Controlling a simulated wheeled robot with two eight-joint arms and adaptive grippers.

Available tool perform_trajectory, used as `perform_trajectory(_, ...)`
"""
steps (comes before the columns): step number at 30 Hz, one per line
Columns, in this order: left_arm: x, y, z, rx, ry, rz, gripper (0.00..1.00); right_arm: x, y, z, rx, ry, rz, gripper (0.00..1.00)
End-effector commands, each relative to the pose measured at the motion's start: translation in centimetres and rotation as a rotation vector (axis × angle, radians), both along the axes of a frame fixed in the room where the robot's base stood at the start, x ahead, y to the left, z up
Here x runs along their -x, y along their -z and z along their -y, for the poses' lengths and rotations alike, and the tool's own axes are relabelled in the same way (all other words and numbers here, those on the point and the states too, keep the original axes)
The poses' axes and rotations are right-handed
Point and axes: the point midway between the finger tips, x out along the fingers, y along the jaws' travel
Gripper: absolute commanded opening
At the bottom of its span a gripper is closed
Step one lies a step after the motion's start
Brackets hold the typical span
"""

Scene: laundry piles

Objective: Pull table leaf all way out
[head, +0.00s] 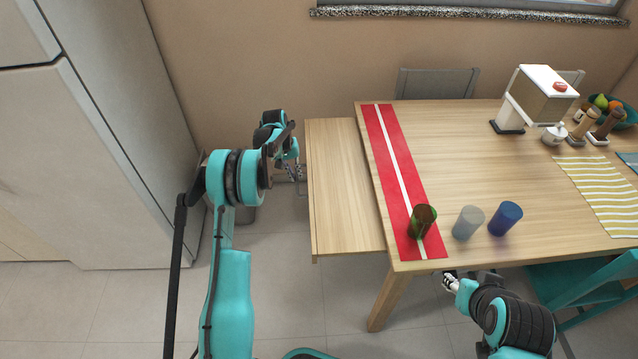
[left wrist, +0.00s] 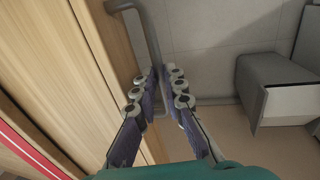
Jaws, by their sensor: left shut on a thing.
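The wooden table leaf (head: 340,185) sticks out from the left end of the table (head: 470,145), a little lower than the tabletop. A grey bar handle (left wrist: 150,35) is fixed to the leaf's outer edge. My left gripper (head: 297,174) is at this handle, left of the leaf. In the left wrist view its fingers (left wrist: 163,85) are on either side of the bar, shut on it. The leaf's edge (left wrist: 100,60) runs along the left there. My right gripper (head: 449,281) is below the table's front edge, empty as far as I see; its finger opening is too small to tell.
A red runner (head: 385,150) lies along the table's left end. Green (head: 422,220), grey (head: 467,222) and blue (head: 505,218) cups stand near the front edge. A pale cabinet (head: 100,140) is at the left. A teal chair (head: 580,285) is at the front right.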

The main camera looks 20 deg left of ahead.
Motion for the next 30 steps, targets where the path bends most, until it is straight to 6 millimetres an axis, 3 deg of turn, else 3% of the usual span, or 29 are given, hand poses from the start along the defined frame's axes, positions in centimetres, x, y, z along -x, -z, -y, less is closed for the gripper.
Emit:
perform_trajectory(1, 0.4, -0.1, -1.6, 0.002, -0.005, -0.007, 0.00, 0.0, -0.2, 0.0, 0.000, 0.000, 0.000, 0.40)
perform_trajectory(6, 1.7, -0.1, -5.3, 0.003, -0.003, -0.007, 0.00, 0.0, -0.4, 0.0, 0.000, 0.000, 0.000, 0.40)
perform_trajectory(12, 2.9, -0.1, -8.0, 0.002, -0.001, -0.007, 0.00, 0.0, -0.6, 0.0, 0.000, 0.000, 0.000, 0.40)
perform_trajectory(29, 3.4, 0.0, -9.4, -0.001, -0.001, -0.007, 0.00, 0.0, -0.6, 0.0, 0.000, 0.000, 0.000, 0.40)
perform_trajectory(30, 3.4, 0.0, -9.4, -0.003, -0.001, -0.007, 0.21, 0.0, -0.6, 0.0, 0.000, 0.000, 0.000, 0.40)
